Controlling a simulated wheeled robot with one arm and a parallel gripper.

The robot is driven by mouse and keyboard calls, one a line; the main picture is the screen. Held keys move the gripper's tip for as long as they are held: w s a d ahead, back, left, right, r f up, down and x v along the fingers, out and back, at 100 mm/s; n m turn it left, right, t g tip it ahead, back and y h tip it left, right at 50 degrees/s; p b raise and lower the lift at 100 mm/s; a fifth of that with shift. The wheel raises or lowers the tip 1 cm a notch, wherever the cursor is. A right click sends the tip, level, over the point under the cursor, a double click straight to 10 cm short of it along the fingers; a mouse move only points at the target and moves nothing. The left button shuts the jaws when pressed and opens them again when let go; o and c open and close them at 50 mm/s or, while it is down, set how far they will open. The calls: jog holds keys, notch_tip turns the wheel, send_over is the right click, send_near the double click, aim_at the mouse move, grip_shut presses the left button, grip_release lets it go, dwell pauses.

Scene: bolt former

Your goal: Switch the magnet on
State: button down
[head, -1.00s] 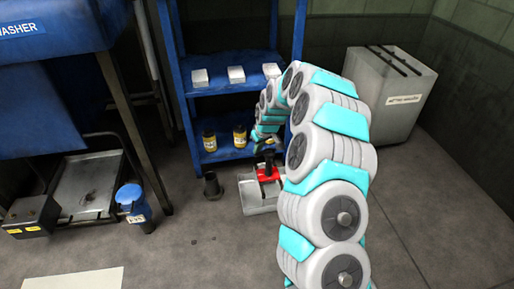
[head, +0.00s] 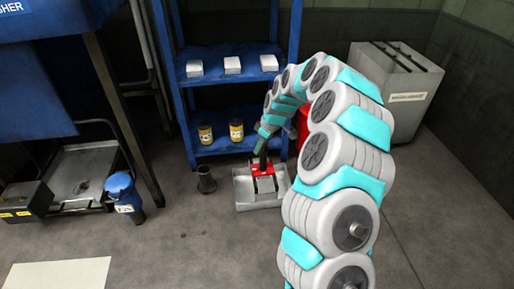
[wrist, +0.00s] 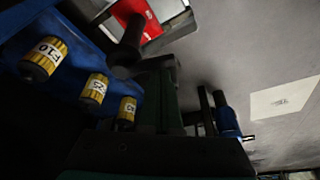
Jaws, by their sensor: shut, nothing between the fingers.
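The magnet is a red block (head: 268,184) in a shallow grey tray (head: 243,204) on the floor in the head view. A dark upright handle (head: 263,163) rises from it. In the wrist view the red block (wrist: 146,24) is at the top, and its dark handle (wrist: 130,42) reaches down toward my gripper. My gripper (wrist: 160,66) is shut and empty, close beside the handle's end; I cannot tell whether they touch. In the head view the gripper (head: 261,149) is at the handle's top, partly merged with it.
A blue shelf (head: 180,110) behind the tray holds white boxes and yellow-labelled containers (head: 236,130). A dark cup (head: 206,180) stands left of the tray. A grey cabinet (head: 400,85) stands back right. The front floor is mostly clear.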

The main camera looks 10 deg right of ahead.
jog(key=shift+w, duration=0.15)
jog(key=shift+w+d, duration=0.25)
jog(key=shift+w, duration=0.4)
notch_tip(320, 180, up, 10)
jog(key=p, duration=0.1)
jog(key=shift+a+f, duration=0.25)
jog(key=shift+a, duration=0.05)
dwell(0.5)
jog(key=shift+w, duration=0.1)
